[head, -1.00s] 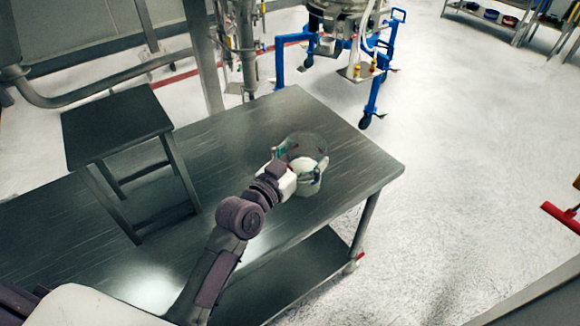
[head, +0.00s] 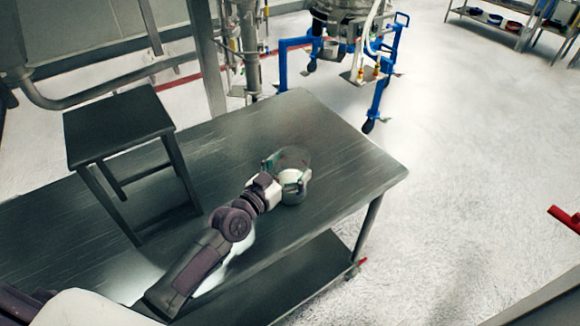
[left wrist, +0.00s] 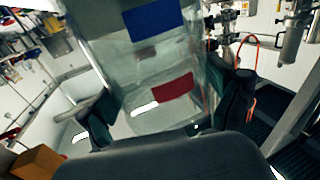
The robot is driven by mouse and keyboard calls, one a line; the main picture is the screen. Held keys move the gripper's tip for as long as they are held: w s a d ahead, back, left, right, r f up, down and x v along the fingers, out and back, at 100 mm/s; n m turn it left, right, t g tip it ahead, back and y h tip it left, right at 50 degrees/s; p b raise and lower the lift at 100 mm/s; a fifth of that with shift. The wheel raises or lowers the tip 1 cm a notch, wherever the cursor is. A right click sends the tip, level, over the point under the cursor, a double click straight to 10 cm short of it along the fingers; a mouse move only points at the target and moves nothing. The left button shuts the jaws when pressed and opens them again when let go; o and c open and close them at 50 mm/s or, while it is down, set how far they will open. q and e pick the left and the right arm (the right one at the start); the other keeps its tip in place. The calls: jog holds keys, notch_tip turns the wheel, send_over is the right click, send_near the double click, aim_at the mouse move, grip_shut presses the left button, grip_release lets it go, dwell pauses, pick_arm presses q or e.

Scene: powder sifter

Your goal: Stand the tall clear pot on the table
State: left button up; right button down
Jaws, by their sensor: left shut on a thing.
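The tall clear pot (head: 294,158) is over the right end of the metal table (head: 335,125). My left gripper (head: 287,178) is shut on it, with a finger on either side of its wall. In the left wrist view the pot (left wrist: 118,50) fills the space between the two dark fingers (left wrist: 160,105). Blue and red patches show on or through its clear wall. I cannot tell whether its base touches the table. My right gripper is not in view.
A dark stool (head: 118,122) stands on the left part of the table. A blue-framed trolley (head: 282,68) stands on the floor behind the table. The table top around the pot is clear, and its right corner is near.

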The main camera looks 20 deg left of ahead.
pick_arm(q)
jog(key=o, duration=1.4)
jog(key=shift+f, duration=0.2)
jog(key=shift+c, duration=0.2)
jog(key=shift+o, duration=0.7)
jog(key=shift+r, duration=0.2)
jog(key=b+v, duration=0.2)
jog(key=v, duration=1)
